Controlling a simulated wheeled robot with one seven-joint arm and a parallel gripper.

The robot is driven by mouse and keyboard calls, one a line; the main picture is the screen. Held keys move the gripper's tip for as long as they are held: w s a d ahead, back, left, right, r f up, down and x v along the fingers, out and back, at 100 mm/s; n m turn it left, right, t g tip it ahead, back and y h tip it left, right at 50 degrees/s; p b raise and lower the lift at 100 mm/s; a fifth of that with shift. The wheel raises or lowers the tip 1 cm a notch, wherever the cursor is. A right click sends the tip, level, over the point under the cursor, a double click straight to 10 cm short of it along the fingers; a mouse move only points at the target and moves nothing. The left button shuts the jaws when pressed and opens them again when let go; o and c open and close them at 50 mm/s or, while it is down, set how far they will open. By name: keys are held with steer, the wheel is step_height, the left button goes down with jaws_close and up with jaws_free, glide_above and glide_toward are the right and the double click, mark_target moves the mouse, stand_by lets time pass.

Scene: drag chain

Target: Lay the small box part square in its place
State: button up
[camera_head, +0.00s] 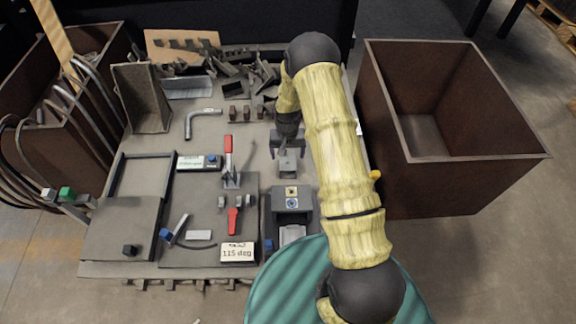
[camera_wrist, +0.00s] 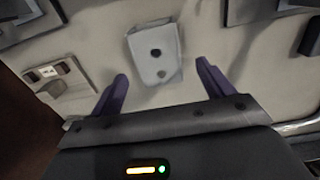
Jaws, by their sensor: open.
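The small box part (camera_head: 288,165) is a light grey block lying on the table, right of centre. My gripper (camera_head: 287,152) is above and around the part's far side in the head view, jaws apart. In the wrist view the two purple fingers of the gripper (camera_wrist: 162,70) stand open, with the part beyond and between them. The gripper holds nothing. I cannot tell which spot is the part's place.
A grey unit with yellow and blue marks (camera_head: 292,198) stands nearer than the part. A red-handled clamp (camera_head: 229,158) stands to the left. Metal scraps (camera_head: 240,80) lie at the back. A large brown bin (camera_head: 455,185) stands right of the table.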

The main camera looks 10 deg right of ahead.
mark_target(288, 160)
steer(key=f+b, duration=0.1)
steer(key=f, duration=0.4)
steer(key=shift+s, duration=0.2)
steer(key=c, duration=1.2)
steer(key=shift+o, duration=0.2)
steer(key=shift+r, duration=0.1)
step_height(288, 160, up, 10)
steer(key=shift+p, duration=1.15)
